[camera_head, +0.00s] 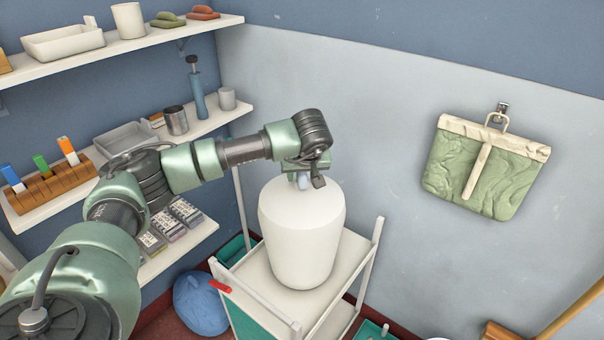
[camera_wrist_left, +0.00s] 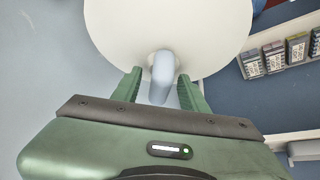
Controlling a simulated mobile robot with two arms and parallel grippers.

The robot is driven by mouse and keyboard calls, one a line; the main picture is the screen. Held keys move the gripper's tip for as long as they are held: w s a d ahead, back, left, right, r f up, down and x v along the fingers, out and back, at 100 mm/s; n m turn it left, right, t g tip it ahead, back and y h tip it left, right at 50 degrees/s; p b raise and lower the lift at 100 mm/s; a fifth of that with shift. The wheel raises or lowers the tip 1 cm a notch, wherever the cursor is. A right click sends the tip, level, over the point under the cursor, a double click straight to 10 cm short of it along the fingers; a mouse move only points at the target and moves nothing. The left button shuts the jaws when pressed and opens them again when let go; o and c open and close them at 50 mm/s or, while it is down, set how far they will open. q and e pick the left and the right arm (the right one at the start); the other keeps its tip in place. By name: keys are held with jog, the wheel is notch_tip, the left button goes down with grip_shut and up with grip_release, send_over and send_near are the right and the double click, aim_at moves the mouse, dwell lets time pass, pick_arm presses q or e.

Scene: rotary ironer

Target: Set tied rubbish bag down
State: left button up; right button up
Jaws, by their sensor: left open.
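The tied rubbish bag looks to be the large white rounded body (camera_head: 303,240) standing upright on the top of the white cart (camera_head: 262,285). Its short blue-grey neck (camera_wrist_left: 162,76) sticks up from the top middle. My left gripper (camera_head: 303,178) is directly above the bag and points down at it. In the left wrist view its two green fingers (camera_wrist_left: 160,92) stand open, one on each side of the neck, with a gap showing at both sides. The fingertips are partly hidden in the head view. My right gripper is not in view.
Shelves at the left hold a white tray (camera_head: 62,42), a blue pump bottle (camera_head: 197,95) and a wooden rack (camera_head: 50,187). A blue rounded bundle (camera_head: 202,305) lies on the floor beside the cart. A green bag (camera_head: 480,170) hangs on the right wall.

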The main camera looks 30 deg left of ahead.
pick_arm(q)
jog(key=shift+r, duration=0.15)
jog(key=shift+s+d+r, duration=0.1)
jog(key=shift+d+r, duration=0.05)
jog(key=shift+r, duration=0.15)
jog(key=b+v, duration=0.2)
jog(key=v, duration=0.9)
